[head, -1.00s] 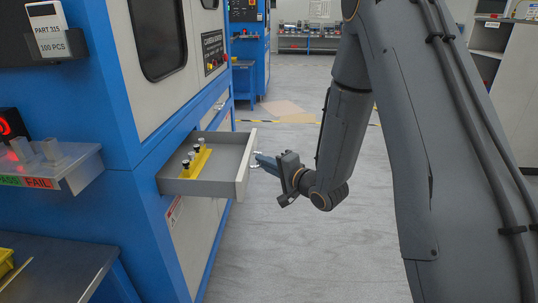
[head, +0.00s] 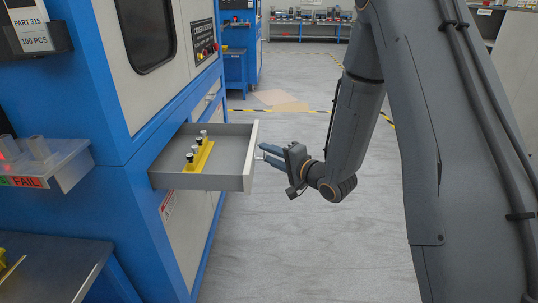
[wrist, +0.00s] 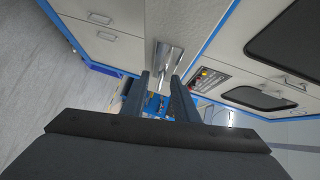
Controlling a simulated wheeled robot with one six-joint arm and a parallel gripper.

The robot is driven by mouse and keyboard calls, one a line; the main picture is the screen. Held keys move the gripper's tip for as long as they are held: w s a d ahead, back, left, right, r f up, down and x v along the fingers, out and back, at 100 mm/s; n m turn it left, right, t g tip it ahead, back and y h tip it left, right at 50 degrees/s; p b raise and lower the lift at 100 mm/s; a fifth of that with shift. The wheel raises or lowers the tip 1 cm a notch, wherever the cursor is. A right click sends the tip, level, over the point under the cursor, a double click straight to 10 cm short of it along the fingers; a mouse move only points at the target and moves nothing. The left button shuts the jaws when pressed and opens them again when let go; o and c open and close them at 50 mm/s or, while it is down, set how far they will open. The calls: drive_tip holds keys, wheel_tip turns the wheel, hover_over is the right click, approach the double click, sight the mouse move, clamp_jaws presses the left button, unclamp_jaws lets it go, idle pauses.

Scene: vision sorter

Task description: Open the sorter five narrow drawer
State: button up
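The narrow drawer (head: 232,177) stands pulled out of the blue and white sorter cabinet in the head view. It is a shallow grey tray with a pale front panel. A yellow holder (head: 200,158) with several dark-topped vials sits inside it. My gripper (head: 262,152) is just right of the drawer front, by its handle. In the wrist view, the metal handle (wrist: 164,57) shows at and between my fingertips (wrist: 160,78). The two fingers stand apart with a gap between them, so the gripper looks open around the handle. Contact is hard to tell.
A clear shelf (head: 65,172) with PASS and FAIL labels juts from the cabinet at left, above a dark metal bench (head: 50,270). Closed drawer fronts (wrist: 95,40) show on the cabinet in the wrist view. The grey floor (head: 310,245) right of the drawer is clear.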

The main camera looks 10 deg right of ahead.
drive_tip(key=v, duration=0.7)
drive_tip(key=shift+s+d, duration=0.2)
drive_tip(key=shift+s, duration=0.15)
